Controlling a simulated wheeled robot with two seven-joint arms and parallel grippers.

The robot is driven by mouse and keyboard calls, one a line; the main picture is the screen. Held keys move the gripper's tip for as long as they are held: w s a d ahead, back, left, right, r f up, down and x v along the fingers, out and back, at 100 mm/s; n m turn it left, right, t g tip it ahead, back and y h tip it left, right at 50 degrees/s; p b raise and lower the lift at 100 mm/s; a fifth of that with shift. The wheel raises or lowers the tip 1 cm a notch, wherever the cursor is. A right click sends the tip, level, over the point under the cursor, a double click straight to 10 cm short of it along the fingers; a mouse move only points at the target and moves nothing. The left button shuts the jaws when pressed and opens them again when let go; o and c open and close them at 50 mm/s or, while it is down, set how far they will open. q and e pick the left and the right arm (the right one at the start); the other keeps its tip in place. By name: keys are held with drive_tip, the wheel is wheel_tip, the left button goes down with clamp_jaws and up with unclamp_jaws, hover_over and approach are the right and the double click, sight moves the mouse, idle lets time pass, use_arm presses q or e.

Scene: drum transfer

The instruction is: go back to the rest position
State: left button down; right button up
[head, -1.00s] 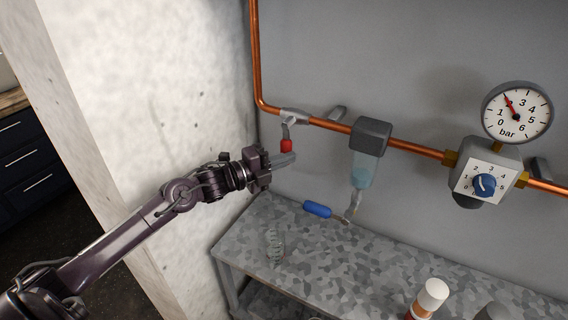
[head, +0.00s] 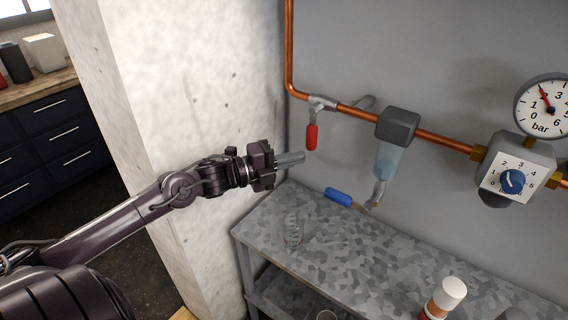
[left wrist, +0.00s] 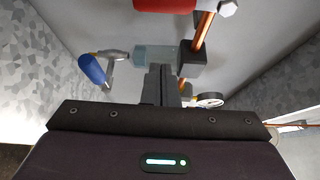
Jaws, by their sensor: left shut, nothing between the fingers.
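My left gripper (head: 291,159) is shut and empty in the head view. Its fingertips are just left of the red valve handle (head: 312,138), with a small gap between them. The handle hangs down from its valve on the copper pipe (head: 353,112). In the left wrist view the shut fingers (left wrist: 160,84) point toward the wall, and the red handle (left wrist: 175,4) is at the top edge. My right gripper is not in the frames.
A filter bowl (head: 387,160), regulator (head: 516,172) and gauge (head: 545,104) hang along the pipe. A concrete pillar (head: 185,90) stands at left.

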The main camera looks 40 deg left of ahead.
use_arm(q)
drive_tip(key=shift+v, duration=1.2)
